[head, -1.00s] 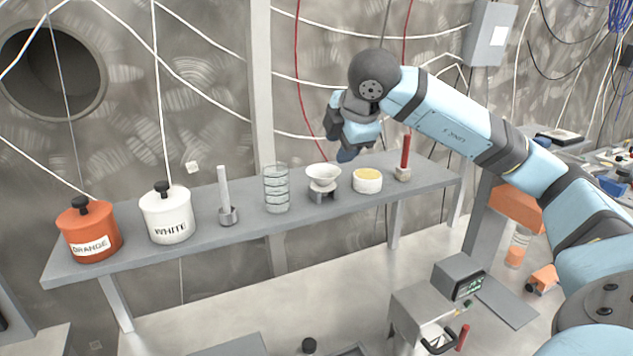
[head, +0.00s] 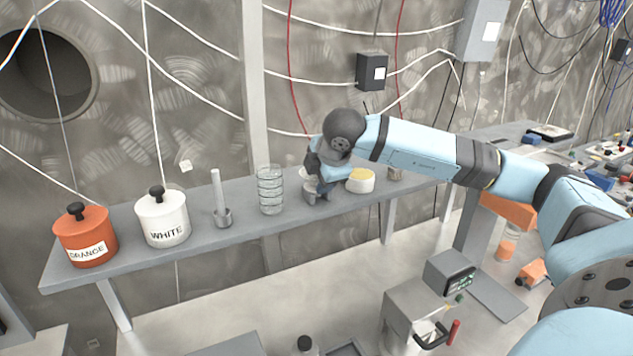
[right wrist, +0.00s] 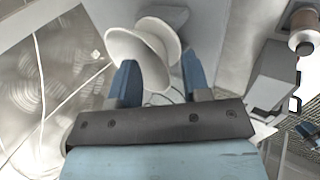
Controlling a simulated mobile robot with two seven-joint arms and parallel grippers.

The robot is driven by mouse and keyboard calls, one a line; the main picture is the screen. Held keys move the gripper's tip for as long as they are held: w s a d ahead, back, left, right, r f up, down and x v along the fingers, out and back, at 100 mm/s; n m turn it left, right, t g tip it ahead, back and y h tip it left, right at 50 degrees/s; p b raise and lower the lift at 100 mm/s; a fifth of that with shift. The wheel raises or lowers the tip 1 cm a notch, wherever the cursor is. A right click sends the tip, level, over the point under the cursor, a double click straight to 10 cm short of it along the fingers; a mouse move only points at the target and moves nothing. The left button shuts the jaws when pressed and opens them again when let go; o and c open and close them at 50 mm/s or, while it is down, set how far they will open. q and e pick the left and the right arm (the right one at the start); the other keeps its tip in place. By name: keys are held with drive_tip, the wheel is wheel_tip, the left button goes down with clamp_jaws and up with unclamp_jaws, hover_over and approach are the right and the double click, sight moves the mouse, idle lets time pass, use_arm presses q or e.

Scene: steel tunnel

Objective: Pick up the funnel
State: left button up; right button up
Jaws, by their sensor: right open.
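The white funnel (head: 305,173) sits in a small grey stand (head: 310,196) on the long grey shelf. In the head view it is mostly hidden behind my right gripper (head: 322,186). In the right wrist view the funnel's wide white bowl (right wrist: 140,52) lies just ahead of and partly between the two blue fingertips of my right gripper (right wrist: 158,70). The fingers are apart, with the left one overlapping the bowl's edge in the picture. I cannot tell whether they touch it. My left gripper is not in view.
A glass beaker (head: 270,190) stands close left of the funnel, and a white bowl with yellow contents (head: 360,181) close right. Further left are a metal rod in a holder (head: 218,205), a white pot (head: 163,220) and an orange pot (head: 85,240).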

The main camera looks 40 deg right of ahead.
drive_tip(key=shift+c, duration=0.4)
clamp_jaws()
drive_tip(key=shift+r, duration=0.1)
